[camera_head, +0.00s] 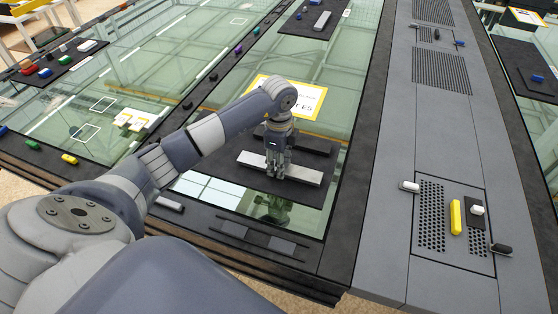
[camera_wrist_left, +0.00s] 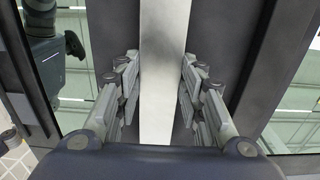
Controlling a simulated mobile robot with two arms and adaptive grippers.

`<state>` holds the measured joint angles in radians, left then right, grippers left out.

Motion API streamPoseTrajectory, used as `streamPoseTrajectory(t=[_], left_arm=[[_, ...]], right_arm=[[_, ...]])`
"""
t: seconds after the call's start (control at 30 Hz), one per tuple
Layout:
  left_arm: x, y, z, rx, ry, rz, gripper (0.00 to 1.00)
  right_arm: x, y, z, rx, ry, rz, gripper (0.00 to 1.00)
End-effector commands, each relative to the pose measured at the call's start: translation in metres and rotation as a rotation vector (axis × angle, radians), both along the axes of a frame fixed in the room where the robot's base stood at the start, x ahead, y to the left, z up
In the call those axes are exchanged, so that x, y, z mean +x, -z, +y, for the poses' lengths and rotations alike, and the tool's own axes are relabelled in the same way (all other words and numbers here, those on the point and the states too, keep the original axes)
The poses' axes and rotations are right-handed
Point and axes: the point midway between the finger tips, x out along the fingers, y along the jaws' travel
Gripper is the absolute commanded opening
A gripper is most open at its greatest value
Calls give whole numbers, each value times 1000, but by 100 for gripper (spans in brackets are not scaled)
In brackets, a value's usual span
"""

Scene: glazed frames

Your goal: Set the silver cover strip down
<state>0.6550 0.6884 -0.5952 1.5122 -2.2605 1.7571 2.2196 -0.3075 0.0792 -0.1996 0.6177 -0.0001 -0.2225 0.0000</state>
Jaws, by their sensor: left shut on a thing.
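The silver cover strip (camera_head: 306,175) is a long pale bar lying level across a dark mat (camera_head: 268,192) on the glass panel. My left gripper (camera_head: 277,173) points down over the strip's middle and is shut on it. In the left wrist view the strip (camera_wrist_left: 163,60) runs lengthwise between the two fingers of my left gripper (camera_wrist_left: 160,95). The fingers hide part of its middle in the head view. I cannot tell whether the strip touches the mat or hangs just above it. My right gripper is not in view.
A yellow-bordered sign (camera_head: 312,98) lies behind the mat. A grey console strip (camera_head: 385,160) runs along the right, with a yellow bar (camera_head: 455,217) on its perforated plate. A dark tray (camera_head: 62,62) with small coloured pieces is at the far left.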

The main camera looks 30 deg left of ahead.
Motion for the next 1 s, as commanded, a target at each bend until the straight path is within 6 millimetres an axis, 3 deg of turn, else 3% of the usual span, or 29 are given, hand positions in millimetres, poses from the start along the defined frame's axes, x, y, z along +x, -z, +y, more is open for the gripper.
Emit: streamPoseTrajectory(t=[0.13, 0.17, 0.23, 0.67, 0.77, 1.0], left_arm=[[0, 4, 0, 0, 0, 0, 0], [0, 3, 0, 0, 0, 0, 40], [0, 2, 0, 0, 0, 0, 56], [1, -3, 0, -1, 0, -2, 56], [1, -15, 0, -1, 0, -5, 56], [2, -67, 0, 0, 0, -8, 56]], right_arm=[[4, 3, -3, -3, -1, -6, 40], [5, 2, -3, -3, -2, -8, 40], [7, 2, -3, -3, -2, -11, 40], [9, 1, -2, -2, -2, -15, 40], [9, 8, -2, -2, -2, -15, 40], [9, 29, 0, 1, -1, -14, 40]])
